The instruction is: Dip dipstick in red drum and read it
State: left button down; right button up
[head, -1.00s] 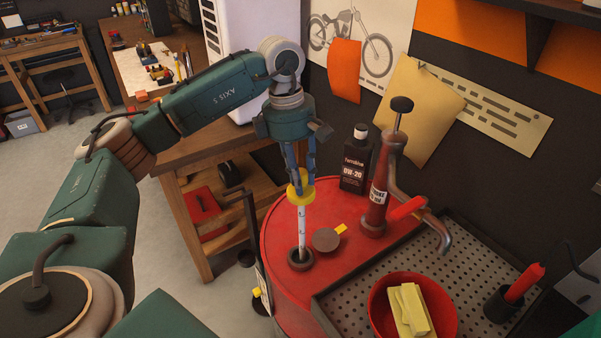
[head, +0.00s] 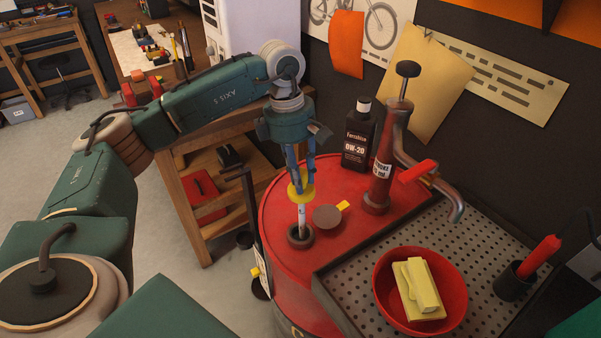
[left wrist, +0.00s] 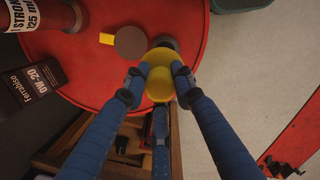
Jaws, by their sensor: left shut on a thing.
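My left gripper (head: 301,180) is shut on the yellow top of the dipstick (head: 302,214), above the red drum (head: 278,201). The white marked rod points down, close to upright, and its lower end is hidden inside the dark round opening (head: 300,237) in the drum's top. A short length of rod shows between the yellow top and the opening. In the left wrist view, the yellow dipstick top (left wrist: 160,78) sits between the blue fingers, with the opening (left wrist: 167,43) partly hidden behind it. My right gripper is not in view.
A brown cap (head: 327,217) with a yellow tag lies beside the opening. A red hand pump (head: 380,170) and black oil bottle (head: 358,140) stand behind. A perforated tray (head: 480,240) holds a red bowl (head: 459,300) with yellow cloth. A wooden bench (head: 190,195) stands left.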

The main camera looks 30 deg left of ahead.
pick_arm(q)
jog(key=shift+f+b, duration=5.55)
jog(key=shift+f, duration=2.25)
notch_tip(320, 180, up, 36)
jog(key=r+p, duration=0.1)
jog(key=p, duration=1.9)
send_over(301, 219)
jog(key=shift+w+a+f, duration=0.3)
